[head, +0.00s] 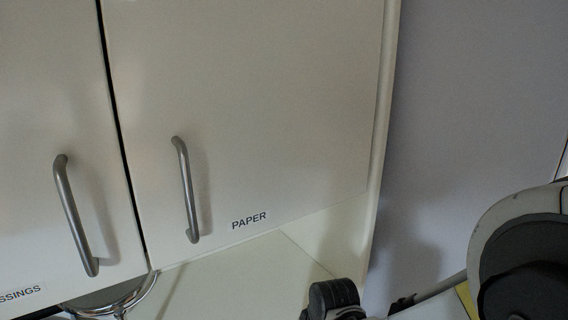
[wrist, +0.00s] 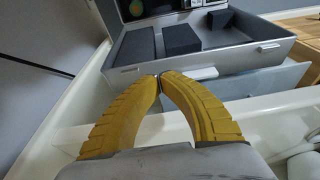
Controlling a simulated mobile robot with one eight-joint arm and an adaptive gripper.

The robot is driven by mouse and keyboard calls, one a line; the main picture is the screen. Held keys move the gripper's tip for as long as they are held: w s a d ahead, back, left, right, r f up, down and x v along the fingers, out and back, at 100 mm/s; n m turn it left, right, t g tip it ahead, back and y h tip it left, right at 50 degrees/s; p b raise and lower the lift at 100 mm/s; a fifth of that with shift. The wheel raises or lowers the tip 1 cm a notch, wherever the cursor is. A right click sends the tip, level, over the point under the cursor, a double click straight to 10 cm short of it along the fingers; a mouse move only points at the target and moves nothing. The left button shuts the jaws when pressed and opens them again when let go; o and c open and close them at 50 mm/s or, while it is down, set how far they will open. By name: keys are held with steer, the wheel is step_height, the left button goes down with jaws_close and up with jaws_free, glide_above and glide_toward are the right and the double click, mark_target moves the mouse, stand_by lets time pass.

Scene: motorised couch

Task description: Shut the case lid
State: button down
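An open silver case (wrist: 232,57) shows in the wrist view, beyond my fingertips. Dark blocks (wrist: 181,39) sit inside its tray. A dark upright panel (wrist: 152,8) with a round shape on it stands at the case's back and is cut off by the top edge; it looks like the raised lid. My gripper (wrist: 159,77) has two yellow ribbed fingers whose tips meet in front of the case's near wall. I see nothing held between them. The tips look close to the near wall; whether they touch it I cannot tell. The case is not visible in the head view.
A pale ledge (wrist: 255,112) runs below the case. In the head view, a white cabinet door (head: 250,100) labelled PAPER has a metal handle (head: 187,190). Another handle (head: 74,215) is on the door to its left. A bare grey wall (head: 470,90) is on the right.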

steer(key=shift+f, duration=0.15)
steer(key=shift+b+x, duration=2.1)
steer(key=shift+s, duration=0.1)
steer(key=shift+s+d+r, duration=0.1)
steer(key=shift+s+d, duration=0.25)
steer(key=shift+s, duration=0.15)
steer(key=shift+s+d+r, duration=0.15)
steer(key=shift+s+d, duration=0.2)
steer(key=shift+s, duration=0.15)
steer(key=shift+s+d, duration=0.1)
steer(key=shift+s, duration=0.05)
steer(key=shift+s+d, duration=0.65)
steer(key=shift+s, duration=0.3)
steer(key=shift+s, duration=0.1)
